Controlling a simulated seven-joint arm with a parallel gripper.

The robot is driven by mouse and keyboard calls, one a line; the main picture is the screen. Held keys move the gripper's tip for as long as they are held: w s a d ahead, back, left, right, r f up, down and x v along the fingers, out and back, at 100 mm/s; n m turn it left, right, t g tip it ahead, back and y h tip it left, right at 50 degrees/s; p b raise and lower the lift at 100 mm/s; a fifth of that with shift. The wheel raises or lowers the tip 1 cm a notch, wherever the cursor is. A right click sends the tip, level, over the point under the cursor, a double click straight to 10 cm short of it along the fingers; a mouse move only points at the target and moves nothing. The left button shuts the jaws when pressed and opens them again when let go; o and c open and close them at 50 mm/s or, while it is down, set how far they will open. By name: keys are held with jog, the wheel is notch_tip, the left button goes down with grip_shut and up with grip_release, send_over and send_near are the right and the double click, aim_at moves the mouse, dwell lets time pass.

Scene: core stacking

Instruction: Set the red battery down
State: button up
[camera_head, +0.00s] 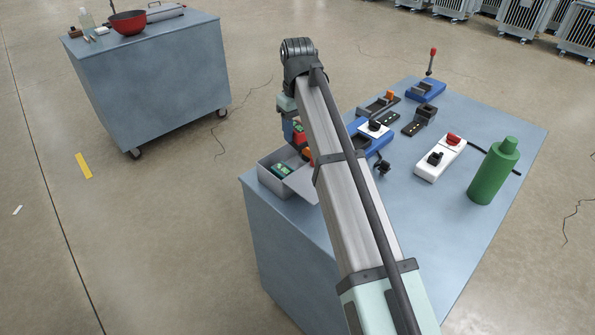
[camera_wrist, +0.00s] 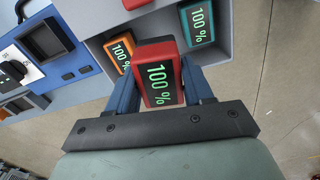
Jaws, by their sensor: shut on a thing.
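The red battery (camera_wrist: 157,78), with a green "100 %" display, sits between the blue fingers of my gripper (camera_wrist: 160,92) in the wrist view. The gripper is shut on it. Below it is a grey box (camera_wrist: 225,45), which holds a teal battery (camera_wrist: 198,24) and an orange battery (camera_wrist: 121,50). In the head view my gripper (camera_head: 293,130) is over the grey box (camera_head: 268,180) at the table's left corner. The red battery (camera_head: 299,138) shows partly there, and the teal battery (camera_head: 282,170) lies in the box. My arm hides part of the box.
On the table (camera_head: 430,240) stand a blue device with a white plate (camera_head: 375,129), a blue lever device (camera_head: 426,91), a white switch box (camera_head: 438,158) and a green bottle (camera_head: 493,172). Cables lie near them. Another cart (camera_head: 150,70) stands far left.

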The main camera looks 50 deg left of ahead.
jog(key=m, duration=1.6)
jog(key=shift+f, duration=5)
jog(key=shift+f, duration=0.15)
jog(key=o, duration=1.1)
